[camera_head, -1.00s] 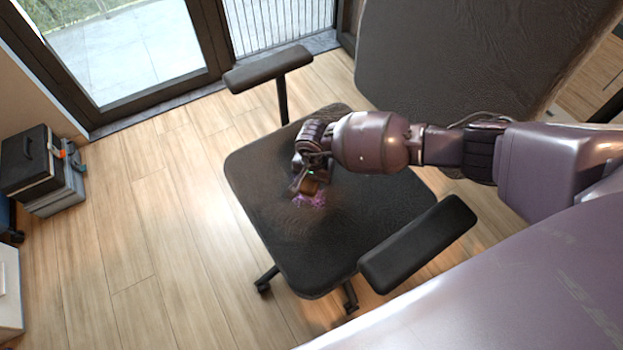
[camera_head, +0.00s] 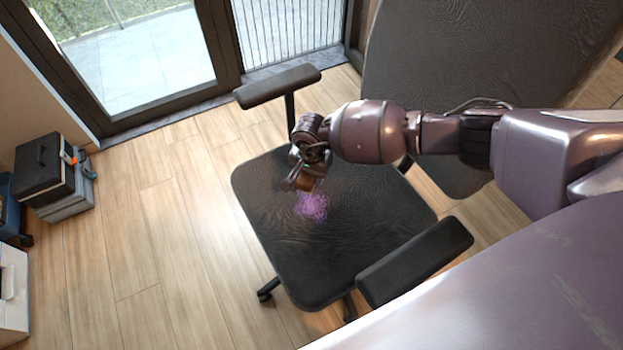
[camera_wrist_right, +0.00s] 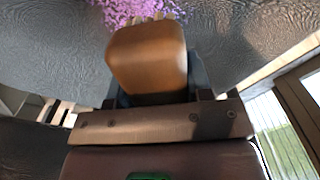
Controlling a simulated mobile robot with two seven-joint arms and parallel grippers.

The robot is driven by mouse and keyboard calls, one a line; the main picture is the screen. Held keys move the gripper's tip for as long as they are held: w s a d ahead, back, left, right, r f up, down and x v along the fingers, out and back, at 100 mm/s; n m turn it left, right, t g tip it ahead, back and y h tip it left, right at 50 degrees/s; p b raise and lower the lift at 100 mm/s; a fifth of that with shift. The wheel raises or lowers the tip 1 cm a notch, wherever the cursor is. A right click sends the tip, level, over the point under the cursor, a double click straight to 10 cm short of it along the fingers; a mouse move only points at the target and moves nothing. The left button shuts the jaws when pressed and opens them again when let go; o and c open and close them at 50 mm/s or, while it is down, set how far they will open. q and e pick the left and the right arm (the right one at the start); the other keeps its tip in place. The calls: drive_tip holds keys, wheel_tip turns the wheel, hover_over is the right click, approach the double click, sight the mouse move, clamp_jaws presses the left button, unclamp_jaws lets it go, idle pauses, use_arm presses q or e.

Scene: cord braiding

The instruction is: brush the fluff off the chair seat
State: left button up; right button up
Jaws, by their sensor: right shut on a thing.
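The office chair's black seat (camera_head: 330,255) is in the middle of the head view. A clump of purple fluff (camera_head: 313,206) lies on it and also shows at the top of the right wrist view (camera_wrist_right: 135,10). My right gripper (camera_head: 303,182) is over the seat, just behind the fluff. It is shut on a brush with a brown wooden body (camera_wrist_right: 148,58). Pale bristle tufts show at the brush's far edge, beside the fluff; I cannot tell whether they touch it. My left gripper is not in view.
Armrests stand on the seat's far side (camera_head: 278,86) and near side (camera_head: 415,262). The large backrest (camera_head: 480,60) rises at the upper right. Black and grey cases (camera_head: 45,165) stand at the left wall. The wooden floor (camera_head: 165,250) left of the chair is clear.

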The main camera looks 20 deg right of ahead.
drive_tip(key=shift+r+p, duration=0.35)
drive_tip(key=shift+r, duration=0.9)
